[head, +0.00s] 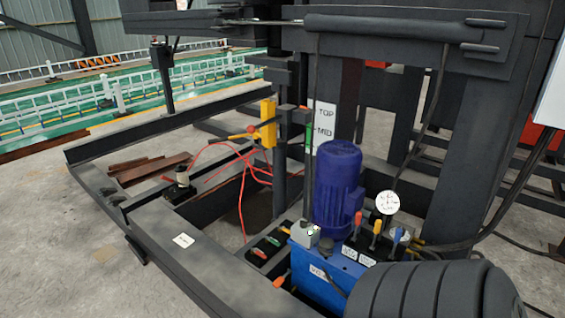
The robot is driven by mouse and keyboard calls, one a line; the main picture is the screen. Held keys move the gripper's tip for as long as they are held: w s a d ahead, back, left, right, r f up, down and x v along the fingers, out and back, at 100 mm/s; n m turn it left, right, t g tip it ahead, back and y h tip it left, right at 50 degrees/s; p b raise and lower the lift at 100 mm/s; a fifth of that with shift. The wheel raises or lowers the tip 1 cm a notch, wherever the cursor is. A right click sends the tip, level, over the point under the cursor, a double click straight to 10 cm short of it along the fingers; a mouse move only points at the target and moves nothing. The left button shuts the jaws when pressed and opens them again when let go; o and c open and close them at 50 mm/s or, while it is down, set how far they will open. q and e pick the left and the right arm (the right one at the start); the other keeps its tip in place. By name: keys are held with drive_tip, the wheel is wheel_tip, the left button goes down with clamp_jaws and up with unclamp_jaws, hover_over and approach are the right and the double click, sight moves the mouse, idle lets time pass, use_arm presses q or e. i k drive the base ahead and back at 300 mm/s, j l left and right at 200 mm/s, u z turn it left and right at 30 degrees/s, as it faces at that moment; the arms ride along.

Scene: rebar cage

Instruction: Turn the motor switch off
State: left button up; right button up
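A blue motor (338,190) stands upright on a blue tank (325,277) inside the dark machine frame. A small light grey box (305,233) sits on the tank's left corner, at the motor's foot. It may be the motor switch, but its setting is too small to read. A red oval piece (259,254) and a green-and-red one (272,241) lie in dark housings just left of the box; I cannot tell if they are switches. Neither of my grippers is in view.
Levers with orange (358,218), yellow (377,227) and blue (398,235) handles stand right of the motor, by a round white gauge (388,202). A large dark ribbed shape (435,291) covers the lower right. Red cables (241,185) hang at the frame's left.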

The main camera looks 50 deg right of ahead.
sight(303, 224)
drive_tip(key=i+z, duration=0.25)
drive_tip(key=i, duration=0.2)
drive_tip(key=i+j+z, duration=0.2)
drive_tip(key=i, duration=0.3)
drive_tip(key=i+z, duration=0.25)
drive_tip(key=i, duration=0.2)
drive_tip(key=i+l+z, duration=0.1)
drive_tip(key=i+z, duration=0.15)
drive_tip(key=z, duration=0.25)
drive_tip(key=i+z, duration=0.2)
drive_tip(key=z, duration=0.3)
drive_tip(key=i+j+z, duration=0.1)
drive_tip(key=i+z, duration=0.15)
drive_tip(key=z, duration=0.25)
drive_tip(key=i+j+z, duration=0.15)
drive_tip(key=z, duration=0.3)
